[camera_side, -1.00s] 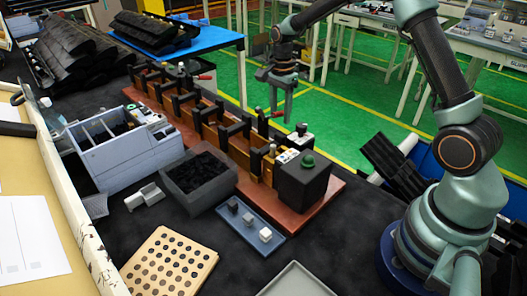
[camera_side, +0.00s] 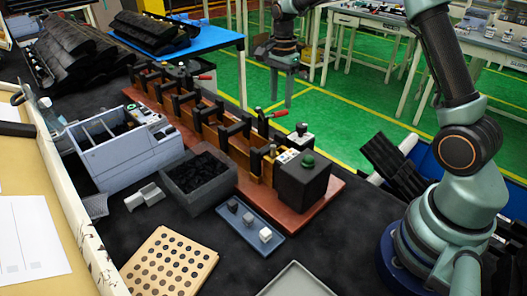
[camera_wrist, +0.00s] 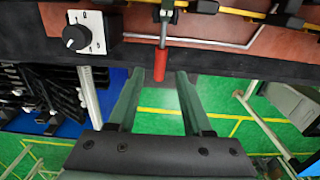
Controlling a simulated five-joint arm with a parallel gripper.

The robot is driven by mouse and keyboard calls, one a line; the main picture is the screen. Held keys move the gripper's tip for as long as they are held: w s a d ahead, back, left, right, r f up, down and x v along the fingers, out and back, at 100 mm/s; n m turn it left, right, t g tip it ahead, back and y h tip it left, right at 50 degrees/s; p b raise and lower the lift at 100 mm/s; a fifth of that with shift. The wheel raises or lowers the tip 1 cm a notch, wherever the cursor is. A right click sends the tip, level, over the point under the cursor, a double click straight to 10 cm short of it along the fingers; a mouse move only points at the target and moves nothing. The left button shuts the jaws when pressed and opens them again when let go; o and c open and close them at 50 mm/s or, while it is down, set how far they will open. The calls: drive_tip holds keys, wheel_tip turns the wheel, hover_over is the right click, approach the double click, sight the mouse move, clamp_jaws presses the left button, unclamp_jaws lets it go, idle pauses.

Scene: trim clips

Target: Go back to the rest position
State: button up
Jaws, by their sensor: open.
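My gripper (camera_side: 281,84) is raised at the top middle of the side view, above and behind the fixture with black clamps (camera_side: 205,115) on its red-brown base. In the wrist view my gripper (camera_wrist: 160,75) is open, with two green fingers apart and nothing between them. A red clamp handle (camera_wrist: 160,65) shows between the fingertips in that view; I cannot tell the distance there, but the side view shows the fingers apart from the fixture.
A grey bin of black clips (camera_side: 198,182), a blue tray with small blocks (camera_side: 249,226) and a perforated wooden board (camera_side: 168,262) lie in front of the fixture. A black box with a green button (camera_side: 304,182) stands at its right end. Green floor lies behind.

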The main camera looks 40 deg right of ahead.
drive_tip(key=shift+r, duration=0.1)
drive_tip(key=shift+s+a+r, duration=0.15)
drive_tip(key=shift+a+r, duration=0.05)
drive_tip(key=shift+r, duration=0.1)
drive_tip(key=s+a+r+n+t, duration=0.3)
drive_tip(key=s+a+r+n, duration=0.2)
drive_tip(key=s+r+n, duration=0.35)
drive_tip(key=s+a+r+n+t, duration=0.1)
drive_tip(key=s+a+n+t, duration=0.1)
drive_tip(key=s+n, duration=0.7)
drive_tip(key=shift+s+a+r+t, duration=0.3)
drive_tip(key=shift+s+a, duration=0.3)
drive_tip(key=shift+a, duration=0.15)
drive_tip(key=shift+n, duration=0.25)
